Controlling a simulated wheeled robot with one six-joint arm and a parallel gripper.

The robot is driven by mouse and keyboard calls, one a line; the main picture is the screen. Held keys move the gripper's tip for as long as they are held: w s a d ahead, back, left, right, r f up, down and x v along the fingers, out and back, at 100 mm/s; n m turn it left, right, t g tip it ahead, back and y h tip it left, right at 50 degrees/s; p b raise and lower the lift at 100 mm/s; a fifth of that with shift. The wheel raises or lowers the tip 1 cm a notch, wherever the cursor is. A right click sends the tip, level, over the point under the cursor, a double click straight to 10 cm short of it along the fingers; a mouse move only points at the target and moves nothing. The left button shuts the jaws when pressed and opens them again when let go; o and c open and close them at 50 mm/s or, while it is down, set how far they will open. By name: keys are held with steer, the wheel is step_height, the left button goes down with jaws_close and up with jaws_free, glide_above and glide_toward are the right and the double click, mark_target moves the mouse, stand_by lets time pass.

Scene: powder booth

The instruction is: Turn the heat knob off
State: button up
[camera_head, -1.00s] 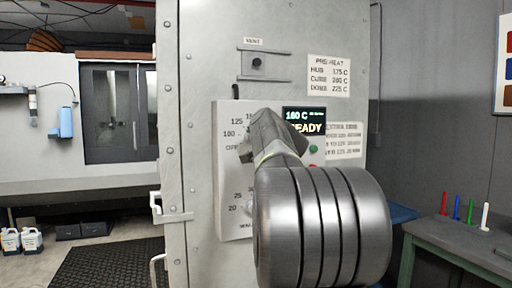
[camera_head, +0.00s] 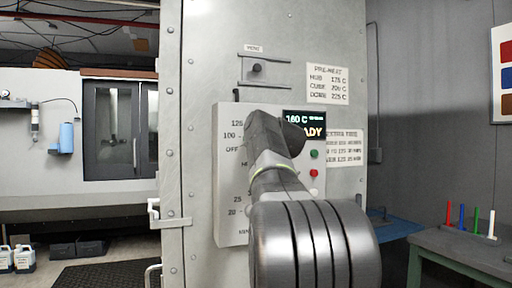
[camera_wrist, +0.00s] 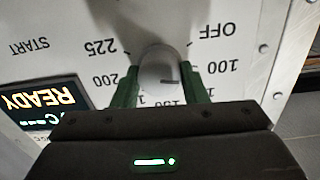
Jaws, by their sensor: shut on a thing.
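The heat knob (camera_wrist: 160,66) is a pale round knob with a dark mark on its face, seen in the wrist view. It sits on a white control panel (camera_head: 226,180) among the printed marks OFF, 100, 200 and 225. My gripper (camera_wrist: 161,84) is shut on the knob, one green finger on each side. I cannot tell exactly which mark the knob points to. In the head view my arm hides the knob. The display (camera_head: 304,125) shows 160 C; READY, partly covered there, reads in full in the wrist view (camera_wrist: 38,103).
A green button (camera_head: 314,154) and a red button (camera_head: 314,173) are right of my arm. A second dial's numbers show lower on the panel. A vent slider (camera_head: 257,68) is above. A bench (camera_head: 470,250) with coloured pegs stands at right.

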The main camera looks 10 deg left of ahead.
steer(key=shift+f+n+b, duration=0.1)
steer(key=shift+n+b, duration=1.7)
steer(key=shift+n, duration=2.4)
steer(key=o, duration=1)
steer(key=shift+c, duration=0.2)
steer(key=b+v, duration=0.1)
steer(key=v, duration=1.2)
steer(key=shift+s+d+f+b, duration=0.2)
steer(key=shift+s+d+b, duration=0.05)
steer(key=shift+s+b, duration=0.05)
